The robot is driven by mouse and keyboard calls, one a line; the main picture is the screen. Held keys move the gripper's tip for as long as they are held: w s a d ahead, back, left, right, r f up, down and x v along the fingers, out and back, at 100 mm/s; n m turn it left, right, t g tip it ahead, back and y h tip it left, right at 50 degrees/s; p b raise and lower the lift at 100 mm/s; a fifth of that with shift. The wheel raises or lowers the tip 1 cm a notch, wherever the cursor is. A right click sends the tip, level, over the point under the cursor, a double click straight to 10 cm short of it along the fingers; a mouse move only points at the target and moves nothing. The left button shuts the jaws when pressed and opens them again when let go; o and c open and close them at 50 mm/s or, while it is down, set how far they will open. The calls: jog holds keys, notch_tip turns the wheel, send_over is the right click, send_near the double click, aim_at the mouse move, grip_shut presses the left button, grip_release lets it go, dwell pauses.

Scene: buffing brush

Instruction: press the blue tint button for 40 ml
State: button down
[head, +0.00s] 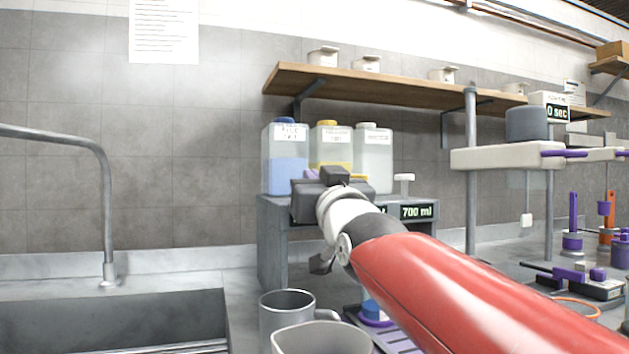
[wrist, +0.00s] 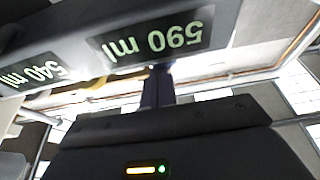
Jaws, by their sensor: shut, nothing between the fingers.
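The dispenser (head: 268,225) carries three bottles: a blue-filled bottle (head: 284,170) at left, a yellow-filled bottle (head: 325,137) in the middle, and a pale bottle (head: 374,165) at right. My gripper (head: 318,200) is in front of its upper left part and hides the blue button and the left displays. In the wrist view, which is upside down, a 590 ml display (wrist: 158,42) and a 540 ml display (wrist: 30,72) show. There my gripper's fingers (wrist: 157,88) are shut and empty, just below the 590 ml display. I cannot tell whether they touch anything.
A white button (head: 404,183) stands above the 700 ml display (head: 416,212). Grey mugs (head: 286,305) stand in front of the dispenser. A sink (head: 120,325) with a tall faucet (head: 106,210) is at left. A wooden shelf (head: 400,88) runs above the bottles.

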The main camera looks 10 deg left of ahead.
notch_tip(320, 180, up, 4)
jog(key=p, duration=0.2)
jog(key=shift+s+d+r+p, duration=0.1)
jog(key=shift+r+p, duration=0.15)
jog(key=shift+p, duration=0.05)
jog(key=b+v, duration=0.3)
jog(key=v, duration=0.7)
jog(key=shift+f+b, duration=0.3)
jog(key=shift+f, duration=0.05)
jog(key=shift+r, duration=0.1)
